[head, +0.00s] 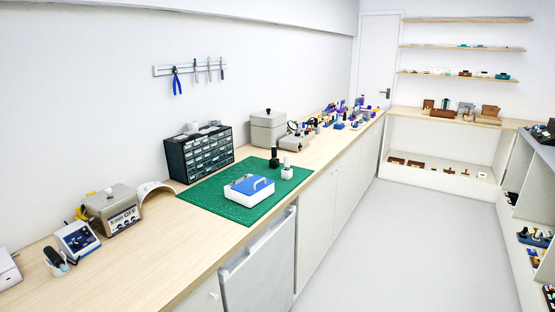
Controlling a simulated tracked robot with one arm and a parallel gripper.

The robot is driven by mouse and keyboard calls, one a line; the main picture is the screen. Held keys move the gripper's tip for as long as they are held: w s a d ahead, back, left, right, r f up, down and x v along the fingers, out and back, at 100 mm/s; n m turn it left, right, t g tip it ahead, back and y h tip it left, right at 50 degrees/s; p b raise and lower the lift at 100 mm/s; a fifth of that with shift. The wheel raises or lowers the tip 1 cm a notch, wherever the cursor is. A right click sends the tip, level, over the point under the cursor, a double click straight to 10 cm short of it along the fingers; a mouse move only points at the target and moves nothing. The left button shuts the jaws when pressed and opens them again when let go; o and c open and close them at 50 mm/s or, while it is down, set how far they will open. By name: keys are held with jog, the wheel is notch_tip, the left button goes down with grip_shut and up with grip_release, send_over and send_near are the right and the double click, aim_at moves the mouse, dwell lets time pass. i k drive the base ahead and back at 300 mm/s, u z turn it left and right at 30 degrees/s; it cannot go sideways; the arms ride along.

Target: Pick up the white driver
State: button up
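I see nothing that I can tell for sure as the white driver; things are small at this distance. On the green mat (222,207) a small pale block (287,174) stands upright with a dark-and-white piece on top, which may be a driver in a stand. A small black upright piece (274,158) stands just behind it to the left. A white box (239,194) with a blue top and several small items lies in front, also on the mat. My gripper is not in view.
The long wooden bench (135,258) runs along the left wall. A dark drawer cabinet (199,156) stands behind the mat. A grey machine (111,210) and a blue-white device (77,240) stand at the left. The grey floor (390,245) is clear; shelves line the right.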

aim_at(287, 165)
jog(key=u, duration=0.05)
jog(key=i, duration=1.45)
jog(key=z, duration=0.8)
jog(key=i, duration=2.25)
jog(key=u, duration=0.75)
jog(key=i, duration=0.35)
jog(key=u, duration=0.15)
jog(key=k, duration=0.8)
jog(key=u, duration=0.2)
